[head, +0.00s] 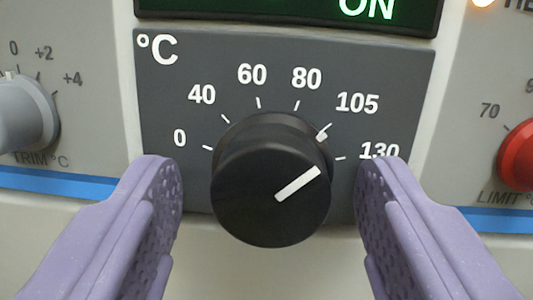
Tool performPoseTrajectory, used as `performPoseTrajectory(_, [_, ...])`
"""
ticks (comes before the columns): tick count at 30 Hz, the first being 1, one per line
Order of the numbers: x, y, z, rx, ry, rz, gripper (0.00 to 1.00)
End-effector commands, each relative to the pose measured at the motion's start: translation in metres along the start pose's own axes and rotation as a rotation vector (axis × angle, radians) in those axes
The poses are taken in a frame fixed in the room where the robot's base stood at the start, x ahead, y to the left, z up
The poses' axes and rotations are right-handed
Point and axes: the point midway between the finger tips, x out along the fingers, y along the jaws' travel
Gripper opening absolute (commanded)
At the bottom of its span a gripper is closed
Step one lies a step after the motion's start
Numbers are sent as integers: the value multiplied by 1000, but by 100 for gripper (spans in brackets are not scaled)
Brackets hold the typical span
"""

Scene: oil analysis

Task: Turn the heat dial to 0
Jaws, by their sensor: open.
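The heat dial is a round black knob (262,205) in the middle of the head view, on a dark grey scale plate (215,50) marked °C, from 0 at left to 130 at right. The white line on its face slants up to the right, and a white mark at the knob's rim lies by the tick for 105. My gripper (268,185) is open, with one purple finger at the left of the knob and the other at its right. Gaps show between both fingers and the knob. The right fingertip partly covers the 130 label.
A grey trim knob (22,113) is at the left edge. A red limit knob (518,155) is at the right edge, near the right finger. A display (300,10) above reads ON in green. An orange light (483,2) glows at upper right.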

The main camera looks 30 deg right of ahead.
Motion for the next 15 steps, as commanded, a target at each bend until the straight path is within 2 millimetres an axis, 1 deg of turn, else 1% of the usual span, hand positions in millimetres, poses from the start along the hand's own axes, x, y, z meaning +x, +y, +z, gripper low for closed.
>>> performPoseTrajectory(7, [2, 0, 0, 0, 0, -1, 66])
performPoseTrajectory(8, [2, 0, 0, 0, 0, -1, 63])
performPoseTrajectory(9, [2, 0, 0, 0, 0, -1, 54])
performPoseTrajectory(11, [2, 0, -1, 0, 0, -1, 40])
performPoseTrajectory(12, [2, 0, -1, 0, 0, -1, 31])
performPoseTrajectory(15, [2, 0, -1, 0, 0, -1, 10])
